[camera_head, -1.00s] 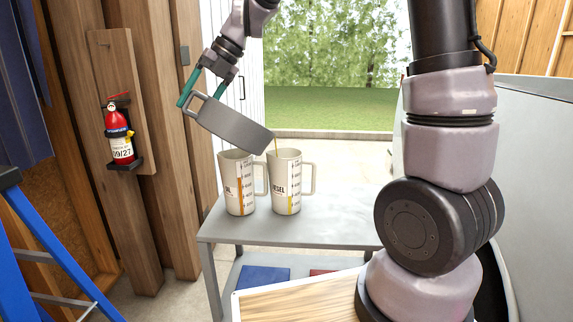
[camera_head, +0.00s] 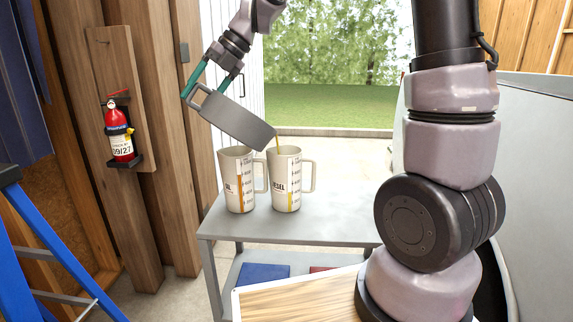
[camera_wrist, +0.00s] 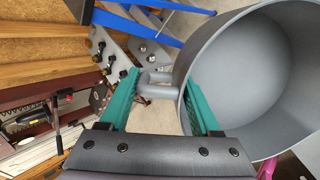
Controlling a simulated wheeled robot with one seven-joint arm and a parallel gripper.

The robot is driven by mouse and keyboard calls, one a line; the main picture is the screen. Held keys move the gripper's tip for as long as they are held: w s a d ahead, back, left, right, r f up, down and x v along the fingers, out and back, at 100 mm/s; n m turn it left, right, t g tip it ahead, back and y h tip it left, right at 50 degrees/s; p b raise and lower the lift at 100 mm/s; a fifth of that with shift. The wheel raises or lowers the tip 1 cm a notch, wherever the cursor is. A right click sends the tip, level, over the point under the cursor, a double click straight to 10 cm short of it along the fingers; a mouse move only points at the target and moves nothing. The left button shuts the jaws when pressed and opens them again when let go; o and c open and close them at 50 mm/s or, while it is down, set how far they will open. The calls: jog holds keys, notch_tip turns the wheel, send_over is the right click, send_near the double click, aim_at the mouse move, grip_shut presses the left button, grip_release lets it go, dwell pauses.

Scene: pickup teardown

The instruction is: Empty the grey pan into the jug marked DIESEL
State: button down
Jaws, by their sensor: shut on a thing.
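The grey pan (camera_head: 235,122) is tilted down to the right above the two jugs. A thin amber stream (camera_head: 278,145) falls from its low rim into the right jug (camera_head: 287,170), whose partly visible label reads "ESEL". That jug's gauge strip shows a low yellow level. The left jug (camera_head: 236,165) has a higher orange level, and its label is mostly out of sight. My gripper (camera_head: 205,90), with green fingers, is shut on the pan's handle (camera_wrist: 157,85). In the wrist view the pan's inside (camera_wrist: 245,70) looks bare grey; no liquid shows there.
Both jugs stand on a grey cart (camera_head: 330,210), with a blue item (camera_head: 263,274) on its lower shelf. A fire extinguisher (camera_head: 119,135) hangs on the wooden post at left. A blue ladder (camera_head: 50,245) stands at lower left. The cart top right of the jugs is clear.

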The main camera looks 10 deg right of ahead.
jog(key=shift+w+d+r+y+p, duration=0.15)
jog(key=shift+d+r+y+p, duration=0.2)
jog(key=shift+d+p, duration=0.25)
jog(key=shift+w+d+r+y+p, duration=0.2)
jog(key=shift+d+y+p, duration=0.2)
jog(key=shift+p, duration=0.25)
dwell(1.4)
jog(key=shift+w+d+r+g+y, duration=0.15)
jog(key=shift+d+r+g+y, duration=0.1)
jog(key=shift+d+y, duration=0.25)
jog(key=shift+w+d+r+g+y, duration=0.15)
jog(key=shift+d+r+y, duration=0.1)
jog(key=shift+d, duration=0.4)
dwell(1.0)
jog(key=shift+w+d+r+y, duration=0.15)
jog(key=shift+d+y, duration=0.25)
jog(key=shift+d, duration=0.25)
jog(key=shift+w+d+r+y, duration=0.15)
jog(key=shift+d+y, duration=0.25)
jog(key=shift+d, duration=0.2)
